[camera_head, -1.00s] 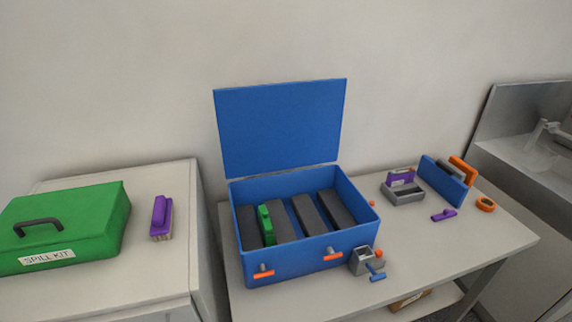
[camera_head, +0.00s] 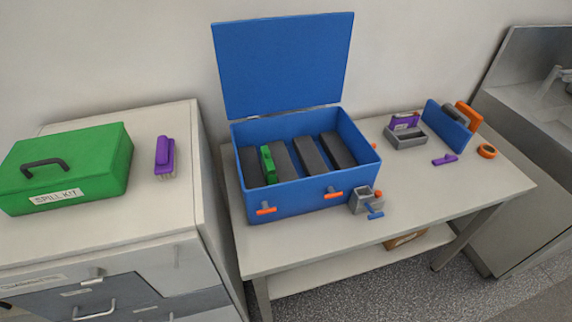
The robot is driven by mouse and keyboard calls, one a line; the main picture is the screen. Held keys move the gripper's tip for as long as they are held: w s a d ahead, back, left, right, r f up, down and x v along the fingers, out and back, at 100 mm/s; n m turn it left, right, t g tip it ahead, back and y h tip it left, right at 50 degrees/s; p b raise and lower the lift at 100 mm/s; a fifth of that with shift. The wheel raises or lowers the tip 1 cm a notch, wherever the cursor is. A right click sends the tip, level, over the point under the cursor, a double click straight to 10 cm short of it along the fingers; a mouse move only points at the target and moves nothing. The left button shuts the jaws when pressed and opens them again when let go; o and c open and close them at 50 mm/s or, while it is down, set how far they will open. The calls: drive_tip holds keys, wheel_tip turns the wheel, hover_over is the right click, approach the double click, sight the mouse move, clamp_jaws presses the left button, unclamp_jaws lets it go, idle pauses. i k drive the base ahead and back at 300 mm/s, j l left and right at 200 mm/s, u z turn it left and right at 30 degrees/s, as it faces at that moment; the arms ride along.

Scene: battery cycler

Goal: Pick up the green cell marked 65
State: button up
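A green cell (camera_head: 268,164) stands inside an open blue box (camera_head: 300,193), in the left part between dark grey blocks. Any mark on the cell is too small to read. The box's blue lid (camera_head: 284,64) stands raised at the back. The lower part of the cell is partly hidden. My gripper is not in view.
The box stands on a light table (camera_head: 430,210) with a small grey holder (camera_head: 362,201) at its front right corner. A grey tray (camera_head: 406,137), purple piece (camera_head: 445,160) and orange ring (camera_head: 487,151) lie right. A green spill kit (camera_head: 95,170) and purple brush (camera_head: 165,155) sit on the left cabinet.

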sight(271, 178)
drive_tip(key=i+j+u, duration=0.15)
drive_tip(key=j, duration=0.3)
drive_tip(key=i+j+u, duration=0.15)
drive_tip(key=i+j, duration=0.15)
drive_tip(key=j, duration=0.15)
drive_tip(key=i+j+u, duration=0.15)
drive_tip(key=j, duration=0.25)
drive_tip(key=i, duration=0.1)
